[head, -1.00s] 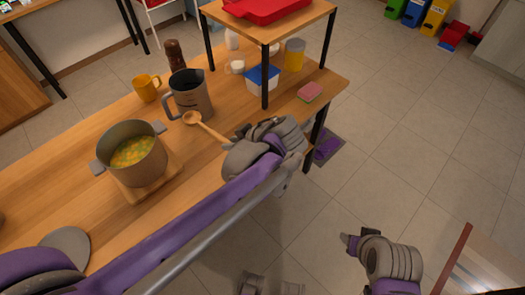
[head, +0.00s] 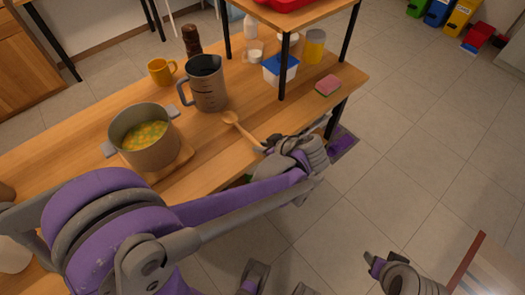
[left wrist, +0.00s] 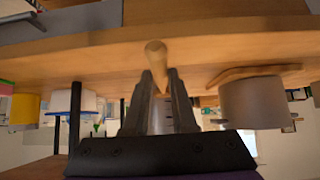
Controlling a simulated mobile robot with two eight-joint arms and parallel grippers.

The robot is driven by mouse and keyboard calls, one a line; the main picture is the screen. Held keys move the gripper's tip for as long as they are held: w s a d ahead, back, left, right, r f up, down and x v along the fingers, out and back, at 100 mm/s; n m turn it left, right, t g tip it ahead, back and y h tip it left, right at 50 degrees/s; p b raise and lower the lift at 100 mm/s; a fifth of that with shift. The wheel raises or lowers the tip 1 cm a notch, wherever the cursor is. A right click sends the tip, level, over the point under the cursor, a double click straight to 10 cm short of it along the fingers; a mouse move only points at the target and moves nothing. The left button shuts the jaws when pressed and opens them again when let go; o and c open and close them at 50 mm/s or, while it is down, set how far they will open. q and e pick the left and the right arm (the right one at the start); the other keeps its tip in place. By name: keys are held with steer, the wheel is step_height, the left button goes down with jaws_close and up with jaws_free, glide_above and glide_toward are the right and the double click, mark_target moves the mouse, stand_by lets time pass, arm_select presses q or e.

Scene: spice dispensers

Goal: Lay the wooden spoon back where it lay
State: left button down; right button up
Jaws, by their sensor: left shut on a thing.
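The wooden spoon (head: 240,127) has its bowl toward the grey jug (head: 207,88) and its handle toward the table's front edge. My left gripper (head: 268,146) is shut on its handle. In the left wrist view, which looks upside down, the handle end (left wrist: 156,50) shows between the fingers (left wrist: 160,85). I cannot tell whether the spoon touches the table (head: 85,135) or is just above it. A grey pot of soup (head: 148,150) stands on a wooden board left of the spoon. My right gripper (head: 374,262) is over the floor, away from the table; its fingers are unclear.
A yellow mug (head: 160,72) and a dark pepper mill (head: 192,42) stand behind the jug.

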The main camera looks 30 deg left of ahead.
arm_select(q)
steer(key=shift+f, duration=1.3)
steer(key=shift+f, duration=0.1)
steer(key=c, duration=1.2)
jaws_free()
steer(key=shift+f+b, duration=0.1)
steer(key=shift+b, duration=0.2)
steer(key=o, duration=0.5)
